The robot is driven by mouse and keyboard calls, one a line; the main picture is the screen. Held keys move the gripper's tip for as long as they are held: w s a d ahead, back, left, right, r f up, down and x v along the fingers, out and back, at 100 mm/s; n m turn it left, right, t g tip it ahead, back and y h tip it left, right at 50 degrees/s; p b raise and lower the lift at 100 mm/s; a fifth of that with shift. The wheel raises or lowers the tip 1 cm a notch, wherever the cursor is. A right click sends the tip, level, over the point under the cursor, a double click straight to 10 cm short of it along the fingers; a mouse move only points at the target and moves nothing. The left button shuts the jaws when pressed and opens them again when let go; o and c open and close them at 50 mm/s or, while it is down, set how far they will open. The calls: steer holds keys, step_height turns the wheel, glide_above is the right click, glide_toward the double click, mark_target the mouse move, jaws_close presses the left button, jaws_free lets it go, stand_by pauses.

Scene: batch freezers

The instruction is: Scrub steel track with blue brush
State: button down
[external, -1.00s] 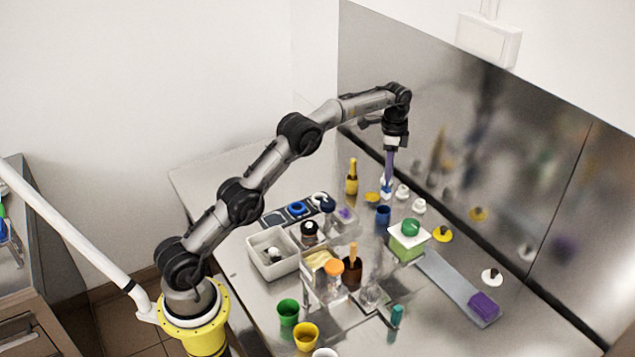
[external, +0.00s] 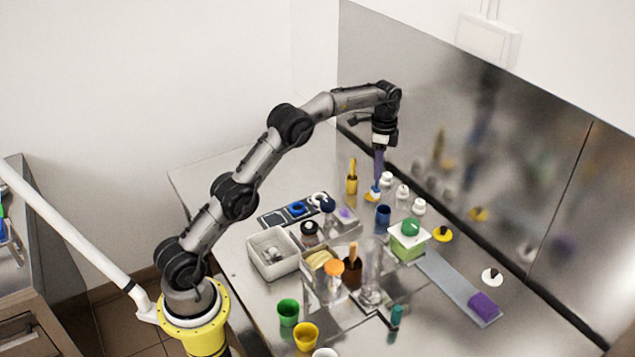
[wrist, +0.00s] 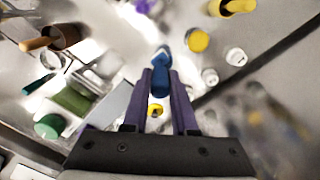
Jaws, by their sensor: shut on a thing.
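My gripper (external: 377,178), with long purple fingers, is shut on a small blue brush (external: 374,190) and holds it pointing down, above the back part of the bench. In the wrist view the brush (wrist: 161,72) shows between the fingertips, with a pale part at its far end. The steel track (external: 449,281) is a flat grey strip on the bench, to the right of and nearer than the gripper. A purple block (external: 484,304) sits on its near right end. The track's far end is beside a green box (external: 407,246). The brush is well apart from the track.
A blue cup (external: 383,216) and several white bottles (external: 403,194) stand close to the gripper. A yellow bottle (external: 352,178) is to its left. A white bin (external: 272,256), jars and coloured cups crowd the middle and front. The steel wall (external: 460,150) rises behind.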

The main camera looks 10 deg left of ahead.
steer(key=s+a+r+n, duration=0.1)
steer(key=a+r, duration=0.1)
steer(key=a, duration=0.8)
steer(key=shift+a+r, duration=0.15)
steer(key=shift+a, duration=0.25)
step_height(320, 180, down, 8)
steer(key=shift+s+d, duration=2.45)
steer(key=shift+w+a, duration=2.4)
step_height(320, 180, up, 9)
steer(key=shift+f, duration=0.2)
